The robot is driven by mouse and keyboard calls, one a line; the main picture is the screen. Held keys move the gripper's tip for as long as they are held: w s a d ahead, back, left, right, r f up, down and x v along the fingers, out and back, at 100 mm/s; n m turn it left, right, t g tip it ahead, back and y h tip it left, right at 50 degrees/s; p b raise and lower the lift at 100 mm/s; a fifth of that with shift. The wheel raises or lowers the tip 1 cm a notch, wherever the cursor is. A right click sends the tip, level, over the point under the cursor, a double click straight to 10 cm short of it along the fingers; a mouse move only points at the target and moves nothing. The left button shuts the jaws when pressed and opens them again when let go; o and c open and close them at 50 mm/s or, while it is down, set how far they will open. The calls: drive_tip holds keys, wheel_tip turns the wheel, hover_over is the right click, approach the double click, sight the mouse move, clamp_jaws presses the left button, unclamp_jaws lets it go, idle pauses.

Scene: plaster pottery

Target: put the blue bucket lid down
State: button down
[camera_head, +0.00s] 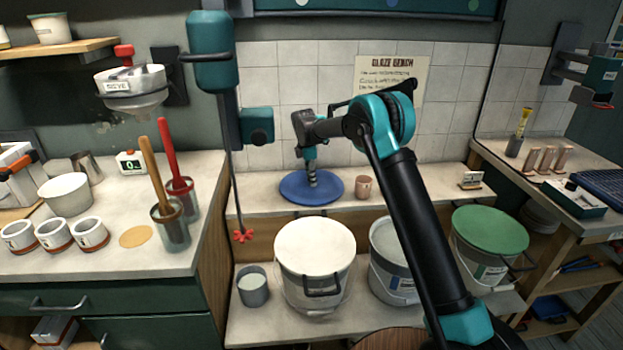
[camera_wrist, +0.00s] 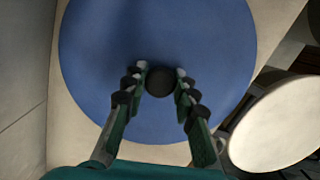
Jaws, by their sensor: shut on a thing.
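The blue bucket lid (camera_head: 297,190) is a round blue disc over the raised back ledge of the glaze bench, below the tiled wall. It lies flat or nearly so; whether it touches the ledge I cannot tell. My gripper (camera_head: 312,180) points down over it and is shut on its dark knob. In the wrist view the lid (camera_wrist: 95,50) fills most of the picture, with the round knob (camera_wrist: 160,82) between my finger tips. The middle bucket (camera_head: 388,275) shows no coloured lid; my arm hides part of it.
A small brownish cup (camera_head: 364,187) stands just right of the lid on the ledge. In front stand a white-lidded bucket (camera_head: 315,255), a green-lidded bucket (camera_head: 490,235) and a small grey pail (camera_head: 253,288). A red-ended hanging rod (camera_head: 242,236) is left. The ledge right of the cup has free room.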

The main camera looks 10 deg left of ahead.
drive_tip(key=c, duration=1.2)
unclamp_jaws()
wheel_tip(320, 180, up, 12)
drive_tip(key=a, duration=0.1)
drive_tip(key=shift+s, duration=0.35)
drive_tip(key=s+d+r+m+t+y, duration=0.1)
drive_tip(key=s+d+m, duration=0.55)
drive_tip(key=d, duration=0.75)
drive_tip(key=s+d+m+t, duration=0.1)
drive_tip(key=s+d+m, duration=0.6)
drive_tip(key=d, duration=0.7)
drive_tip(key=s+d+f+m, duration=0.3)
drive_tip(key=s+d, duration=0.1)
drive_tip(key=s, duration=0.5)
drive_tip(key=s+d+f+m+t, duration=0.1)
drive_tip(key=s+d+f+m, duration=0.3)
drive_tip(key=s, duration=0.5)
drive_tip(key=s+d+f+m, duration=0.3)
drive_tip(key=s+d, duration=0.3)
drive_tip(key=s, duration=0.4)
drive_tip(key=shift+f+t, duration=0.3)
drive_tip(key=shift+f, duration=0.2)
